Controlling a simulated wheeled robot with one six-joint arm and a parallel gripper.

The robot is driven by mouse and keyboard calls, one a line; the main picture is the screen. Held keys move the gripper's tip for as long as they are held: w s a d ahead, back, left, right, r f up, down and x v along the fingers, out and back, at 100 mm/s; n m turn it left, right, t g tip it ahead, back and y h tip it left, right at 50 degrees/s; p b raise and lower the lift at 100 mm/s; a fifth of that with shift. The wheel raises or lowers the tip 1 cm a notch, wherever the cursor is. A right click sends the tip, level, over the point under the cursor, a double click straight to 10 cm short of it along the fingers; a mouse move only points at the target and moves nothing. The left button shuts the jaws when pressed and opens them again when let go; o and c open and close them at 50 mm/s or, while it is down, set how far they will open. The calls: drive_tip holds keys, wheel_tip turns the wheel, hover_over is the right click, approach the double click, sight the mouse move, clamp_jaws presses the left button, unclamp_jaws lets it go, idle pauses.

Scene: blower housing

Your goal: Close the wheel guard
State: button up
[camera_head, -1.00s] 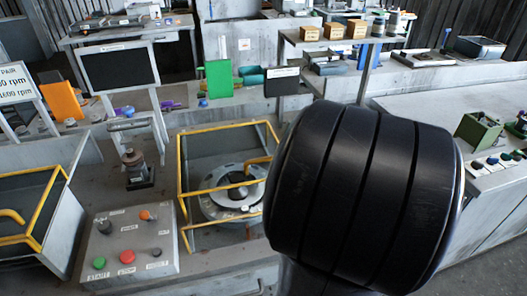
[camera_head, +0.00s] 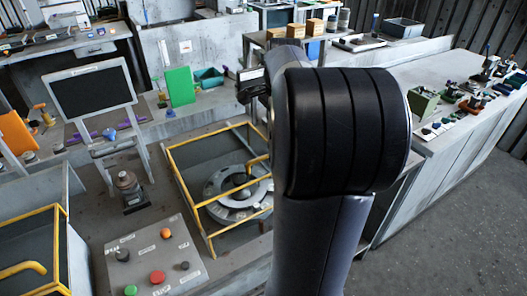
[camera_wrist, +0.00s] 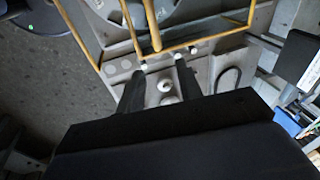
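A yellow-framed guard (camera_head: 187,215) stands around a round grey wheel (camera_head: 222,208) in the head view, with a yellow handle bar near its right side. I cannot tell for sure how far the guard is swung. Its yellow bars (camera_wrist: 208,41) also cross the top of the wrist view, with part of the round wheel behind them. My gripper (camera_wrist: 162,62) is open and empty in the wrist view. Its two dark fingertips point toward the lower yellow bar, apparently short of it. In the head view my arm hides the gripper and the guard's right side.
A second yellow-framed enclosure (camera_head: 38,217) stands at the left. A control box (camera_head: 150,262) with red, green and orange buttons sits in front. A motor-like part (camera_head: 130,190) and a black panel (camera_head: 88,90) stand behind. Open floor (camera_head: 450,225) lies to the right.

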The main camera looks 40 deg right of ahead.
sight(262, 157)
drive_tip(key=shift+m+y, duration=0.4)
drive_tip(key=shift+y, duration=0.2)
drive_tip(key=a+f, duration=0.1)
drive_tip(key=f, duration=0.2)
drive_tip(key=w+a+f, duration=0.1)
drive_tip(key=f, duration=0.2)
drive_tip(key=w+f+p, duration=0.1)
drive_tip(key=f, duration=0.2)
drive_tip(key=shift+w+a+f, duration=0.1)
drive_tip(key=shift+a+f, duration=0.15)
drive_tip(key=shift+a, duration=0.15)
clamp_jaws()
